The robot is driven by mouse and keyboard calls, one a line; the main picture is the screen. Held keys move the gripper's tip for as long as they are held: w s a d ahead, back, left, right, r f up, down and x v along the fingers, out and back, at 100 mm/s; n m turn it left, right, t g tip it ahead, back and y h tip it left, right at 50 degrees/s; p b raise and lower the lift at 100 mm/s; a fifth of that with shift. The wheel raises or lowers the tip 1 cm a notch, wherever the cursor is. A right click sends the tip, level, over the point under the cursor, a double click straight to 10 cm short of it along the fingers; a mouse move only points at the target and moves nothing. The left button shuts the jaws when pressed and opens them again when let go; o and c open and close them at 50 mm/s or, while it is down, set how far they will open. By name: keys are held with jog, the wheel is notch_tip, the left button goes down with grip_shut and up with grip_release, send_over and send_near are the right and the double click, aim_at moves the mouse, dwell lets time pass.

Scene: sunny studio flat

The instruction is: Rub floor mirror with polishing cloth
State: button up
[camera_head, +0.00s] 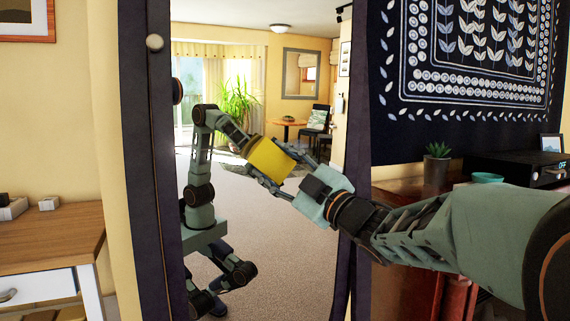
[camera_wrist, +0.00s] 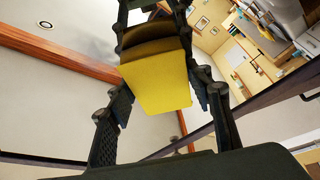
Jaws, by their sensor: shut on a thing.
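The floor mirror (camera_head: 205,75) stands upright in a dark frame in the middle of the head view, and its glass reflects the room and my arm. The polishing cloth (camera_head: 270,160) is a yellow piece in front of the glass. My gripper (camera_head: 278,169) reaches in from the right and is shut on the cloth. In the wrist view the cloth (camera_wrist: 157,88) sits between the two fingers of my gripper (camera_wrist: 161,98), with a dark reflection right beyond it. The cloth is very close to the glass; I cannot tell whether it touches. My arm covers part of the mirror's right edge.
A wooden table (camera_head: 50,235) with a white drawer stands left of the mirror. To the right, a reddish cabinet (camera_head: 425,290) carries a potted succulent (camera_head: 437,165), a teal bowl (camera_head: 487,177) and a black device (camera_head: 520,168). A dark patterned hanging (camera_head: 465,60) covers the wall above.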

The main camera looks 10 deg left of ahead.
aim_at(310, 154)
jog(key=shift+w+d+p, duration=0.25)
jog(key=shift+w+d, duration=0.75)
jog(key=shift+d, duration=0.6)
jog(key=shift+w+d+p, duration=0.2)
jog(key=shift+w+d, duration=0.75)
jog(key=shift+d, duration=0.7)
jog(key=shift+w+d+p, duration=0.25)
jog(key=shift+w+d, duration=0.75)
jog(key=shift+d, duration=0.6)
jog(key=s+d+b, duration=0.2)
jog(key=s+d, duration=0.1)
jog(key=s, duration=0.2)
jog(key=shift+f, duration=0.2)
jog(key=shift+s, duration=0.15)
jog(key=shift+s+d+b, duration=0.25)
jog(key=shift+s+d, duration=0.15)
jog(key=shift+s, duration=0.2)
jog(key=shift+s+d+b, duration=0.2)
jog(key=shift+s+d, duration=0.2)
jog(key=shift+s, duration=0.2)
